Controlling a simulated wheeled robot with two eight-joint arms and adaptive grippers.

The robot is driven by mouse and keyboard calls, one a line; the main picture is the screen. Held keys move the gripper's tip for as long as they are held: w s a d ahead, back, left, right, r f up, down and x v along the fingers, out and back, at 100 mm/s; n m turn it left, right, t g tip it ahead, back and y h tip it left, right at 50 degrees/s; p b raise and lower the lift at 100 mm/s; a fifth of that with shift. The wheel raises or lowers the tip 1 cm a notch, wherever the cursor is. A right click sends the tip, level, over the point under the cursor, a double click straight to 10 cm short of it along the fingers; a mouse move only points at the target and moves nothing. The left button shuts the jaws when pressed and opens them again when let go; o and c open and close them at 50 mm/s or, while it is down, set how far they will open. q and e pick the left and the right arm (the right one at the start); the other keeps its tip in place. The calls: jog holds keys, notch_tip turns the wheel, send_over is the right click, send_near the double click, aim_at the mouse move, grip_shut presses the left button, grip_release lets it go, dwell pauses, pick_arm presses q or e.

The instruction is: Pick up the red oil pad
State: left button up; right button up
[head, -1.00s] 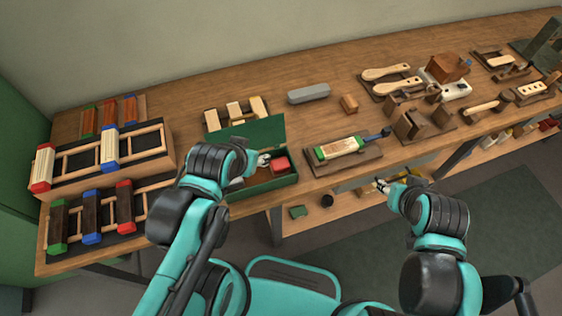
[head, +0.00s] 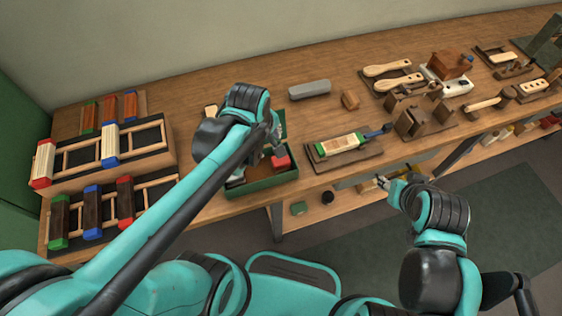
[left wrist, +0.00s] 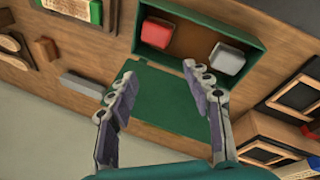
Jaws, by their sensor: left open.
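The red oil pad (head: 281,162) lies in the right part of an open green box (head: 262,185) on the bench. In the left wrist view the red pad (left wrist: 157,32) is at one end of the box and a grey-white block (left wrist: 228,58) at the other. My left gripper (head: 277,147) is above the box, close to the pad in the head view, with its arm covering part of the box. In the left wrist view its fingers (left wrist: 160,90) are apart and empty, over the green lid (left wrist: 160,97). My right gripper (head: 383,183) is in front of the bench, its finger gap too small to judge.
A wooden tray with a brush-like block (head: 340,145) lies right of the box. A grey bar (head: 310,89) and a small wooden block (head: 350,99) lie behind. Racks of coloured-end blocks (head: 110,150) stand at left. Bare bench shows between these.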

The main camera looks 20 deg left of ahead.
aim_at(281, 160)
pick_arm(q)
jog(key=w+f+n+g, duration=0.1)
jog(key=f+n, duration=0.1)
jog(key=n, duration=0.1)
jog(key=w+d+f+n+g, duration=0.1)
jog(key=w+f+n, duration=0.1)
jog(key=f+n, duration=0.1)
jog(key=w+d+f+n+g, duration=0.1)
jog(key=f+n, duration=0.2)
jog(key=n, duration=0.2)
jog(key=shift+w+d, duration=0.2)
jog(key=shift+w, duration=0.15)
jog(key=shift+f+n, duration=0.35)
jog(key=shift+n, duration=0.15)
notch_tip(281, 160, down, 3)
jog(key=shift+d+r+b, duration=0.1)
jog(key=shift+r+b, duration=0.05)
jog(key=shift+b, duration=0.5)
jog(key=f+b, duration=0.2)
jog(key=f, duration=0.2)
jog(key=shift+s+f, duration=0.15)
jog(key=shift+s, duration=0.05)
jog(key=shift+f+b, duration=0.3)
jog(key=shift+f, duration=0.1)
jog(key=shift+r, duration=0.1)
jog(key=shift+c, duration=0.9)
jog(key=c, duration=0.9)
jog(key=shift+o, duration=0.2)
